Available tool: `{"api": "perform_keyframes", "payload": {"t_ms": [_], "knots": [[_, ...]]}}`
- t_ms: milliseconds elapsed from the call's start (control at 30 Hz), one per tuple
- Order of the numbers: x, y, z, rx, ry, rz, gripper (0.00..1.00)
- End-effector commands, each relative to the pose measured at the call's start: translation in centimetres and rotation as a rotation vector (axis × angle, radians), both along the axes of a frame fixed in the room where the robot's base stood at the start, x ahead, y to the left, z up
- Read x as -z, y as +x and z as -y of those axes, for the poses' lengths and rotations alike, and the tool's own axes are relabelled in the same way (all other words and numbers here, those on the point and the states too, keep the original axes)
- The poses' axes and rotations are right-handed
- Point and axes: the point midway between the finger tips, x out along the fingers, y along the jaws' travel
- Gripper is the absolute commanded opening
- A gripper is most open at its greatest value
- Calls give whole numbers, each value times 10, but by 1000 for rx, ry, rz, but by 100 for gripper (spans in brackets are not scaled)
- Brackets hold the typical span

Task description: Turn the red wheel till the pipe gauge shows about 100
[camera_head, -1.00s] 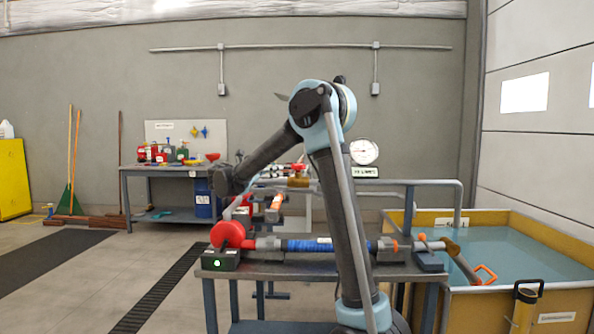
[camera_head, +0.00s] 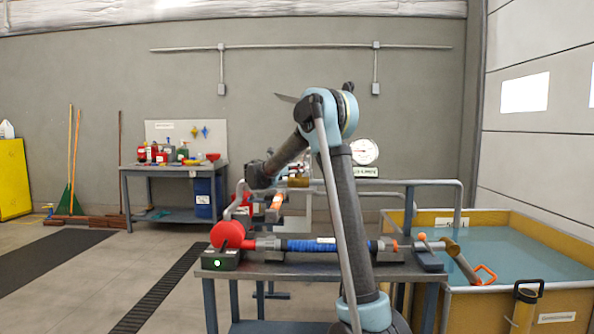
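Small red parts show behind my forearm near a brass-coloured fitting (camera_head: 298,182). My wrist (camera_head: 256,175) is above the bench, left of this fitting. My gripper's fingers are not made out behind the wrist; its hold and contact cannot be told.
A yellow-walled water tank (camera_head: 565,300) stands at the right. A workbench with bottles (camera_head: 170,168) is at the back left. Floor at the left is open.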

Motion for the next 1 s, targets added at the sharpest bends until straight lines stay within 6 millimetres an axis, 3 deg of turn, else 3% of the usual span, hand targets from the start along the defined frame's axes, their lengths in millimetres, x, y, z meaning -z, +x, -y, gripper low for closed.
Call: {"api": "perform_keyframes", "payload": {"t_ms": [467, 667, 1000], "knots": [[0, 9, 9, 0, 0, 0, 73], [0, 9, 9, 0, 0, 0, 30], [0, 9, 9, -20, 0, 0, 29]]}}
